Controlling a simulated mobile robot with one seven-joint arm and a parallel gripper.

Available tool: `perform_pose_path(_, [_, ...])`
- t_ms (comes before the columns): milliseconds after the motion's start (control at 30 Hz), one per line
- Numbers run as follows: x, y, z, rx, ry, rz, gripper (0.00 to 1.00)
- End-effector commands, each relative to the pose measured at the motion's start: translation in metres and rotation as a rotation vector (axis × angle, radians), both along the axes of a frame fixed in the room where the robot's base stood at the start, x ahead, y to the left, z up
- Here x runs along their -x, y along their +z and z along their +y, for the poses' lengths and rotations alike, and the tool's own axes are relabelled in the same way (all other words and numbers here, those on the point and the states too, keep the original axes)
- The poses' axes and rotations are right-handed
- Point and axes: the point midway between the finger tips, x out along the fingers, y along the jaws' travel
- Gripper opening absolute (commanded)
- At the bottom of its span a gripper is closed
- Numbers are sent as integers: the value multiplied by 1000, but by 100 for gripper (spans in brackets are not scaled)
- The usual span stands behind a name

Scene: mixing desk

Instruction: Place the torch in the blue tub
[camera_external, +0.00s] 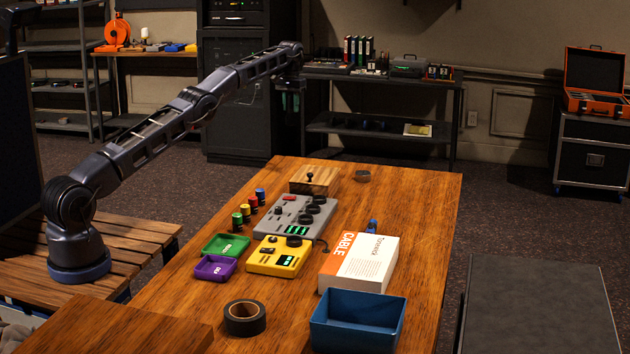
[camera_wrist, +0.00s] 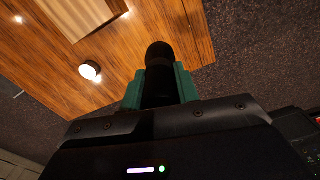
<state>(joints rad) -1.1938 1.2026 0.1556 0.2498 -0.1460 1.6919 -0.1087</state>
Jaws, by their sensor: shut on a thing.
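The torch (camera_wrist: 158,58) is a black cylinder in the wrist view. It stands between the green finger pads of my gripper (camera_wrist: 159,88), which is shut on it. In the external view my gripper (camera_external: 290,88) is raised beyond the table's far end, and the torch is too dark to make out there. The blue tub (camera_external: 355,338) is an open rectangular container at the table's near right corner, far from my gripper. It looks empty, though part of its floor is hidden.
A white and orange cable box (camera_external: 365,262) lies just behind the tub, with a small blue item (camera_external: 372,226) behind it. A tape roll (camera_external: 245,318) lies left of the tub. Yellow (camera_external: 280,256) and grey (camera_external: 296,215) devices, small trays and a wooden box (camera_external: 314,180) occupy the middle.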

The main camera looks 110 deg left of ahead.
Motion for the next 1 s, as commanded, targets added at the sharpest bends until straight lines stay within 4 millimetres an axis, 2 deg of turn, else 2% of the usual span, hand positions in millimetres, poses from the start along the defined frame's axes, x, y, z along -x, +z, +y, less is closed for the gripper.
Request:
perform_pose_path(167, [-43,3,-19,0,-54,-1,3])
perform_pose_path(467, [-156,8,-83,0,-207,-4,3])
perform_pose_path(767, [-259,11,-165,1,-366,-5,3])
perform_pose_path(1000, [-332,14,-241,0,-496,-6,3])
